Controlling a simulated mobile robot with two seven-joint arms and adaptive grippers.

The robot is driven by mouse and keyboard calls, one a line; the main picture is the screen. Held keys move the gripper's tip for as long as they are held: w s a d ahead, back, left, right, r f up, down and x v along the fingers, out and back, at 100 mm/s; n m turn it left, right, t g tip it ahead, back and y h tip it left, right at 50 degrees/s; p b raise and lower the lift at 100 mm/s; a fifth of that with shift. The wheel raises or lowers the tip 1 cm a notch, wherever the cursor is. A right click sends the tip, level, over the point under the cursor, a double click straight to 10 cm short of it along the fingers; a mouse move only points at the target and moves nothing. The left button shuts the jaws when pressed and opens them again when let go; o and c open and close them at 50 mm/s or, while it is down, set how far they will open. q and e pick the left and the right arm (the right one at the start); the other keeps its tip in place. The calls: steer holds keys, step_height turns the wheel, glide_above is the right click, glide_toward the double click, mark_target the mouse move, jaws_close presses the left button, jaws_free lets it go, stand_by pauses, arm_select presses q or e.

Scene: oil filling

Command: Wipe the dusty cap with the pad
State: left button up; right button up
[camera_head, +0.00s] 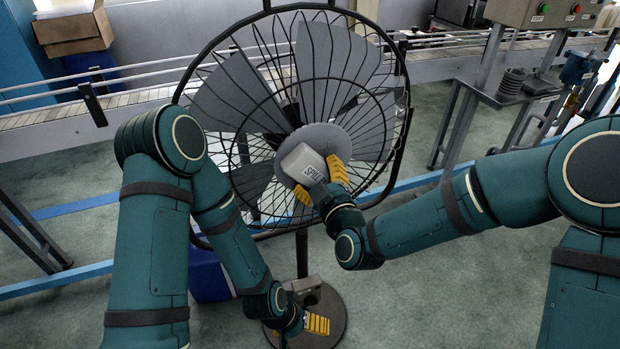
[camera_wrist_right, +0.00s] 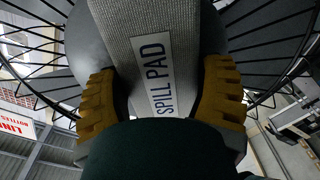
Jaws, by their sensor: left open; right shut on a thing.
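The cap (camera_head: 322,136) is a round grey disc at the centre of a large black wire fan. It also shows behind the pad in the right wrist view (camera_wrist_right: 88,45). A grey-white pad (camera_head: 301,162) with a "SPILL PAD" label covers the cap's lower left part. My right gripper (camera_head: 321,182) is shut on the pad, which shows between its yellow fingers in the wrist view (camera_wrist_right: 152,58). Whether the pad touches the cap, and how much dust is on it, I cannot tell. My left gripper (camera_head: 298,328) is open and low, by the fan's base.
The fan's wire cage (camera_head: 403,130) surrounds the cap, and its round base (camera_head: 328,335) stands on the floor. A conveyor (camera_head: 140,97) runs behind. A blue container (camera_head: 208,280) is partly hidden behind my left arm. A metal stand (camera_head: 535,88) is at the right.

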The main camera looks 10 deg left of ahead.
mark_target(303, 168)
steer(key=shift+w+d, duration=0.6)
steer(key=shift+d, duration=0.3)
steer(key=shift+w+d, duration=0.65)
steer(key=shift+d, duration=0.3)
steer(key=shift+w+d, duration=0.6)
steer(key=shift+d, duration=0.3)
steer(key=shift+r, duration=0.9)
steer(key=shift+s+a, duration=1.1)
steer(key=shift+a, duration=0.55)
steer(key=shift+s+a, duration=1.15)
steer(key=shift+a, duration=0.45)
steer(key=shift+s+a, duration=1.1)
steer(key=shift+a, duration=0.55)
steer(key=shift+w+r+p, duration=0.1)
steer(key=shift+r+p, duration=0.25)
steer(key=shift+r, duration=0.65)
steer(key=shift+w+d+f+b, duration=0.1)
steer(key=shift+w+d+b, duration=0.25)
steer(key=shift+w+d, duration=1.15)
steer(key=shift+d, duration=0.55)
steer(key=shift+w+d, duration=0.85)
steer(key=shift+d, duration=0.55)
steer(key=shift+w+d, duration=0.9)
steer(key=shift+d, duration=0.55)
steer(key=v, duration=0.6)
